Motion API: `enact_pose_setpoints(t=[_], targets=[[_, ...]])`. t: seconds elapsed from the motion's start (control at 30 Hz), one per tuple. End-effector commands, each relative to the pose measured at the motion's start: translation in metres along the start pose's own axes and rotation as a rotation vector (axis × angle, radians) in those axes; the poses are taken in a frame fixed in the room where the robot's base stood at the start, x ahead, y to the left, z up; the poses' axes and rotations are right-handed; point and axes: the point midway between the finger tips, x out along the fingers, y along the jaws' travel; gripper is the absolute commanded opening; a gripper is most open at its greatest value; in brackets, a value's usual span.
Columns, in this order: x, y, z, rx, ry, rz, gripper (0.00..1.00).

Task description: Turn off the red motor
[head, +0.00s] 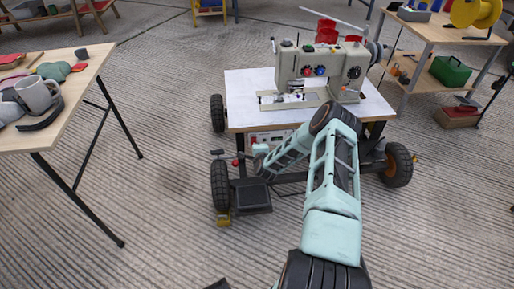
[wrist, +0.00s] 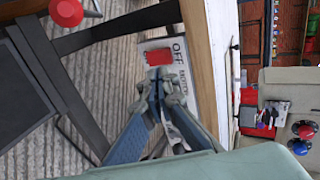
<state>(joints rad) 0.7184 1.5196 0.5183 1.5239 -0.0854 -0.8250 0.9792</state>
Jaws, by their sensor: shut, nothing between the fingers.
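The sewing machine cart has a white switch box with a red button (wrist: 159,57) and the printed letters OFF beside it, seen close up in the wrist view. In the head view the switch box (head: 283,137) sits under the front edge of the tabletop, partly behind my arm. My gripper (wrist: 160,74) is shut and empty. Its fingertips are at the lower edge of the red button in the wrist view; I cannot tell whether they touch it. In the head view my gripper (head: 259,150) is small, in front of the box.
A grey sewing machine (head: 318,66) stands on the white tabletop (head: 250,85). A red knob (wrist: 66,12) and black pedal (head: 252,197) are near my gripper. Open floor lies between.

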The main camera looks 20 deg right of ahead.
Motion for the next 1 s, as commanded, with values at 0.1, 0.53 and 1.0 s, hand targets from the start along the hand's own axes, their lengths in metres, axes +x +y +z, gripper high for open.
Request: enact_pose_setpoints(t=[0.1, 0.53, 1.0], targets=[[-0.026, -0.011, -0.001, -0.001, 0.000, 0.000, 0.00], [-0.082, -0.019, -0.001, 0.000, 0.001, -0.002, 0.00], [-0.086, -0.018, -0.001, 0.000, 0.001, -0.002, 0.00]])
